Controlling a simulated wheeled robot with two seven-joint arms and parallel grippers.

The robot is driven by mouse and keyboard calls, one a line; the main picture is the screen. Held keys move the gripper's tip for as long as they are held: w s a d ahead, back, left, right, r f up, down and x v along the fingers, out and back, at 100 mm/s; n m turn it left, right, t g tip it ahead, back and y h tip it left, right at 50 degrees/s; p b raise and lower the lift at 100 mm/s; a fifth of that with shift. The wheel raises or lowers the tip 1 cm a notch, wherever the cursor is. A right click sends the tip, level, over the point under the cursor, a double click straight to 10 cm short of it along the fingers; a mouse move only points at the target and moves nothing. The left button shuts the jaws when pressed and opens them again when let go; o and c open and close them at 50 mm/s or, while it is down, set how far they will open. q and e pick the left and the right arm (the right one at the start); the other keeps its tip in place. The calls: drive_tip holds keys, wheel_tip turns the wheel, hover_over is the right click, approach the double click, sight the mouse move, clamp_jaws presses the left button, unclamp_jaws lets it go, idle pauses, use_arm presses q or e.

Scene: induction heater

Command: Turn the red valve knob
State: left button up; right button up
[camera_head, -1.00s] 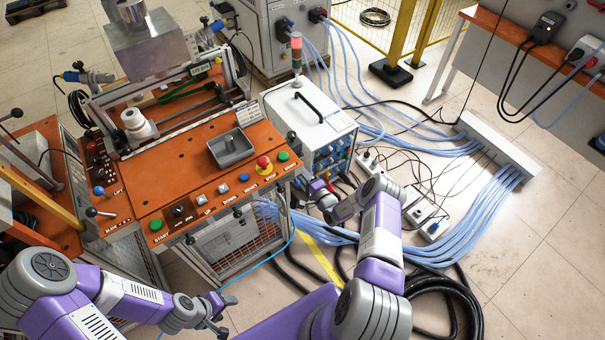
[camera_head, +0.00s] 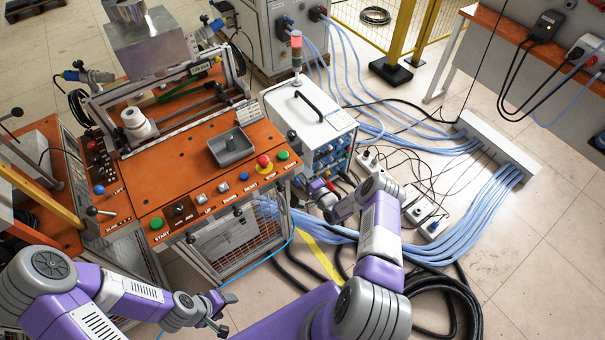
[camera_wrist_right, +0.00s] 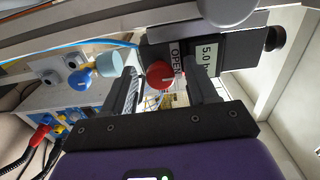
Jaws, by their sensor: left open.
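The red valve knob (camera_wrist_right: 160,74) shows in the right wrist view, on a dark valve body (camera_wrist_right: 227,54) with an "OPEN" label and a 5.0 readout. My right gripper (camera_wrist_right: 163,88) is open, with one finger to the left of the knob and one to its right. Small gaps show between the knob and both fingers; I cannot tell its exact depth between them. In the head view my right arm reaches toward the white box, and the knob cannot be made out there. My left gripper (camera_head: 226,314) is open and empty in front of the orange bench.
The orange bench (camera_head: 190,170) carries push buttons, a red emergency stop (camera_head: 264,163) and a grey tray (camera_head: 230,147). The white box (camera_head: 310,115) with a signal lamp stands beside it. Blue hoses (camera_head: 470,210) and black cables lie on the floor.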

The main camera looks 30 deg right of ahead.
drive_tip(key=s+p, duration=0.1)
drive_tip(key=s, duration=0.6)
drive_tip(key=shift+s+d, duration=0.3)
